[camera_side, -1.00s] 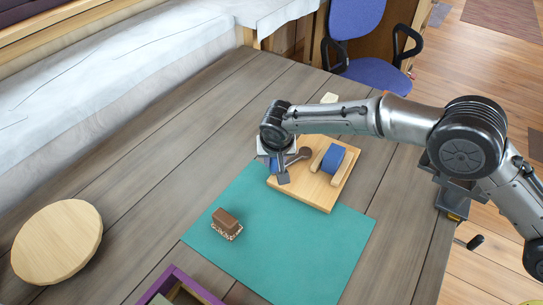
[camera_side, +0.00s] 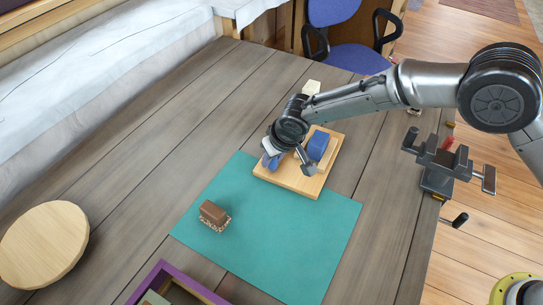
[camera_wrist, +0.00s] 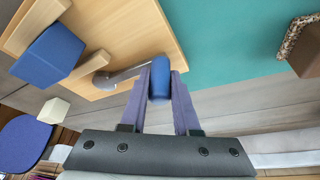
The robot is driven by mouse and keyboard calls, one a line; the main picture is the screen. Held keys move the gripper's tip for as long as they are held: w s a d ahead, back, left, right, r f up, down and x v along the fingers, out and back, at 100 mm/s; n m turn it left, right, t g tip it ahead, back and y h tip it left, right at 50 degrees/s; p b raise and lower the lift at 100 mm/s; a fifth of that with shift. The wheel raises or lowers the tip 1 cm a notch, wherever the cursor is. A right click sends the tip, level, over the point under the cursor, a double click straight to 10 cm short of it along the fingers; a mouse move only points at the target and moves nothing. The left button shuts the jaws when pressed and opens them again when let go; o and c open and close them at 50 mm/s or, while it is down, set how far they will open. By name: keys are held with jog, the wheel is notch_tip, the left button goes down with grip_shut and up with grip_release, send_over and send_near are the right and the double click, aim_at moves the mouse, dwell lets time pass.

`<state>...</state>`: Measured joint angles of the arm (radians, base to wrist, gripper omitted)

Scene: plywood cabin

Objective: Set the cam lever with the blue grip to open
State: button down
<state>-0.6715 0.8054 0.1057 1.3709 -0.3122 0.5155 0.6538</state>
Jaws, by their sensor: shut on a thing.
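The cam lever's blue grip (camera_wrist: 159,78) lies between the two fingers of my gripper (camera_wrist: 160,88) in the wrist view, and the gripper is shut on it. The lever's grey arm (camera_wrist: 122,76) runs left from the grip to a round pivot on the wooden board (camera_wrist: 120,22). A blue block (camera_wrist: 48,54) sits between two wooden strips on the same board. In the side view, my gripper (camera_side: 274,163) is low over the left part of the board (camera_side: 295,184) and hides most of the lever; the blue block (camera_side: 318,146) shows beside it.
The board overlaps a teal mat (camera_side: 275,240). A brown brush (camera_side: 213,213) lies on the mat. A pale cube (camera_side: 311,87) stands behind the board. A round wooden disc (camera_side: 42,245) is at left, a purple-edged box (camera_side: 165,280) in front, a vise (camera_side: 440,165) at the right edge.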

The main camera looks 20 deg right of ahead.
jog(key=shift+d, duration=0.1)
jog(key=c, duration=0.7)
grip_release()
jog(key=shift+o, duration=0.2)
jog(key=v, duration=1.3)
jog(key=shift+r, duration=0.4)
jog(key=shift+s, duration=0.1)
